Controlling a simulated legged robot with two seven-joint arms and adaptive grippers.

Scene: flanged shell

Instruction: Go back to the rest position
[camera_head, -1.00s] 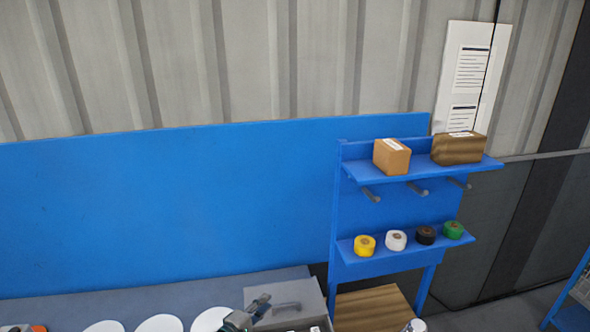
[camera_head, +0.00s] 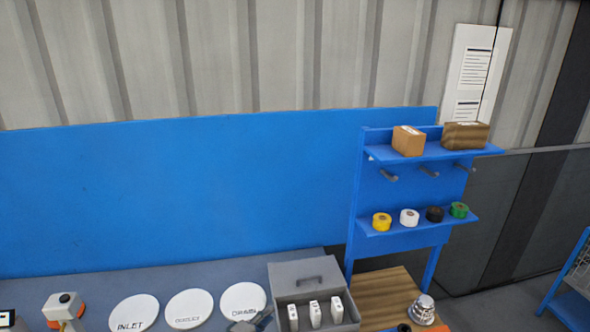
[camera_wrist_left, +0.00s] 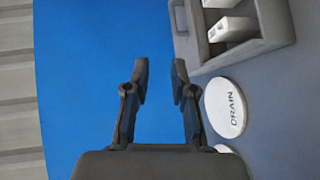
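My left gripper (camera_head: 262,318) shows only partly at the bottom edge of the head view, in front of the grey box. In the left wrist view its two dark fingers (camera_wrist_left: 160,75) stand apart with nothing between them. A silvery, domed metal part (camera_head: 422,308), perhaps the flanged shell, sits on a wooden board (camera_head: 385,288) at the lower right. My right gripper is not in view.
White discs marked INLET (camera_head: 134,313) and DRAIN (camera_head: 243,299), with another between them, lie on the grey bench. A grey box (camera_head: 297,272) holds several white pieces. A blue shelf (camera_head: 400,237) bears tape rolls and cartons. An orange-and-white device (camera_head: 64,308) stands left.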

